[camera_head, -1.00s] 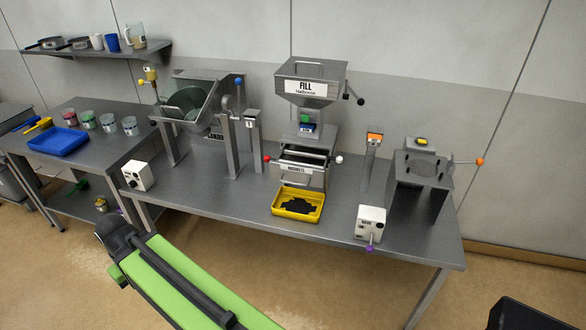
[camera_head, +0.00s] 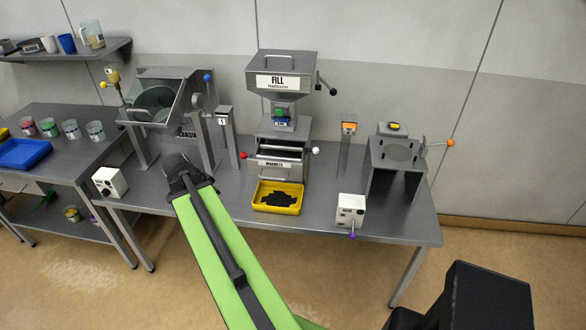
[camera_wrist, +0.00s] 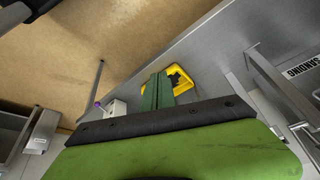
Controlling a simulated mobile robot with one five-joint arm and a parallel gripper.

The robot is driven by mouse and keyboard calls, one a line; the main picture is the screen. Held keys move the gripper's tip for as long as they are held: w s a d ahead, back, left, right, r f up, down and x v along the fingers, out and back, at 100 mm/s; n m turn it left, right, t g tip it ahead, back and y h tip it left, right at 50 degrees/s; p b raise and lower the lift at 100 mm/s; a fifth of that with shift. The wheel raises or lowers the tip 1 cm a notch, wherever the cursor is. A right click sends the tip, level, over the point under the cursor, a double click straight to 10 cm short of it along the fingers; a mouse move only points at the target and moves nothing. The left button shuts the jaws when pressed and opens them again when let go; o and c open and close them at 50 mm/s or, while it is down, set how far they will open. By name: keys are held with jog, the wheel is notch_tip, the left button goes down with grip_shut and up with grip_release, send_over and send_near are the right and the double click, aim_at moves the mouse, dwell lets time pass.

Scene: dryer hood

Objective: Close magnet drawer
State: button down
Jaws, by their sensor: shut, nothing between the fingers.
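The magnet drawer (camera_head: 275,164), a grey metal front labelled MAGNETS, sits under the FILL hopper (camera_head: 281,72) in the head view. A dark gap shows above its front and it appears pulled out; how far is hard to tell. A red knob (camera_head: 243,155) and a white knob (camera_head: 315,151) flank it. My gripper (camera_wrist: 158,92) shows in the wrist view as two dark green fingers, shut and empty, overlapping the yellow tray (camera_wrist: 180,77) in that picture. In the head view my green arm reaches up left of the drawer, apart from it; the fingertips cannot be made out there.
The yellow tray with dark contents (camera_head: 277,197) stands on the bench directly before the drawer. A white control box (camera_head: 350,210) with a purple knob is at the bench's right front. A tilted drum machine (camera_head: 158,102) stands left, a grey stand (camera_head: 397,160) right.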

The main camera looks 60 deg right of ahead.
jog(key=s+d+r+m+g+h+p, duration=0.1)
jog(key=s+d+r+m, duration=0.1)
jog(key=s+d+m, duration=0.6)
jog(key=s+d+r+m+g+h, duration=0.1)
jog(key=s+d+r+m, duration=0.2)
jog(key=s+d, duration=0.55)
jog(key=d+f+b, duration=0.2)
jog(key=d, duration=0.1)
jog(key=w+d+f+b, duration=0.1)
jog(key=d+f+b, duration=0.2)
jog(key=d, duration=0.1)
jog(key=d+f+b, duration=0.3)
jog(key=shift+w+d+f, duration=0.15)
jog(key=shift+d+f, duration=0.05)
jog(key=shift+d, duration=0.15)
jog(key=w+d, duration=0.4)
jog(key=d, duration=0.8)
jog(key=shift+d, duration=0.25)
jog(key=shift+r, duration=0.15)
